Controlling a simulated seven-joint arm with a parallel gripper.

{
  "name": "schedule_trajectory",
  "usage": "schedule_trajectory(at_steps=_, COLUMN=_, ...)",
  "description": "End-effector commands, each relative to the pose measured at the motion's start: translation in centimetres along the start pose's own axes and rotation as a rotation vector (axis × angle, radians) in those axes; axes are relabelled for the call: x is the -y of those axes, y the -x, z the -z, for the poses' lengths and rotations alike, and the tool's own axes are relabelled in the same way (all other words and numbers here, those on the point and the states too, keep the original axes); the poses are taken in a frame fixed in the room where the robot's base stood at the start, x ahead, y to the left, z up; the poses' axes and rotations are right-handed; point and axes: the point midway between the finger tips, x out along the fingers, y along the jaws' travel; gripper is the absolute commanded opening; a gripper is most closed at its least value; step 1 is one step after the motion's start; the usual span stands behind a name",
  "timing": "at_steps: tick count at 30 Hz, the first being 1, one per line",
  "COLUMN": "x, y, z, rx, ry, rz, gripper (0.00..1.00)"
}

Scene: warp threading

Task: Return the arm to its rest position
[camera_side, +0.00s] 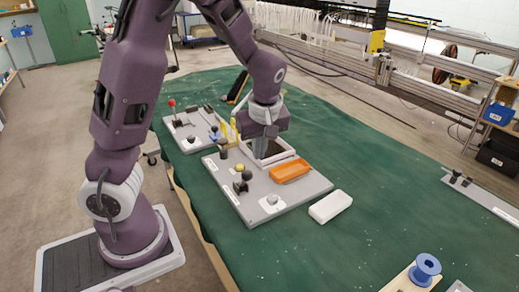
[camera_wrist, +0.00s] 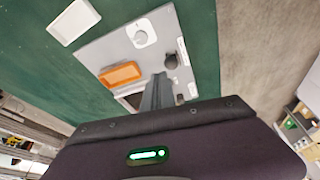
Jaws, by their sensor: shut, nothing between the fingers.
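My purple arm reaches over the green table, with my gripper (camera_side: 264,146) pointing down above the back part of a grey board (camera_side: 305,192). In the wrist view, the fingers of my gripper (camera_wrist: 159,78) are together and hold nothing. They hang over the board near a white-rimmed opening (camera_side: 285,157). An orange piece (camera_side: 290,171) lies on the board beside that opening. It also shows in the wrist view (camera_wrist: 120,74), left of the fingers. Whether the fingertips touch the board is hard to tell.
The board carries several knobs, including a dark one (camera_wrist: 171,61) and a pale one (camera_wrist: 140,36). A white tray (camera_side: 331,206) lies on the green table (camera_side: 300,258) beside it. A blue spool (camera_side: 425,268) stands at front right. Another board (camera_side: 190,130) lies at back left.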

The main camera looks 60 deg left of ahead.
Motion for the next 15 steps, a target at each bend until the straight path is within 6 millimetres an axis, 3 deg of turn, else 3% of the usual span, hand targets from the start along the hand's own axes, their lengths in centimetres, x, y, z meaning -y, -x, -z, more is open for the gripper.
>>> schedule_trajectory(at_steps=11, x=0.0, y=0.4, z=-0.3, rx=0.005, ry=-0.004, rz=-0.004, gripper=0.0)
schedule_trajectory(at_steps=14, x=0.6, y=2.4, z=-1.5, rx=0.077, ry=-0.093, rz=-0.052, gripper=0.0)
schedule_trajectory(at_steps=15, x=1.2, y=4.2, z=-2.5, rx=0.123, ry=-0.171, rz=-0.096, gripper=0.0)
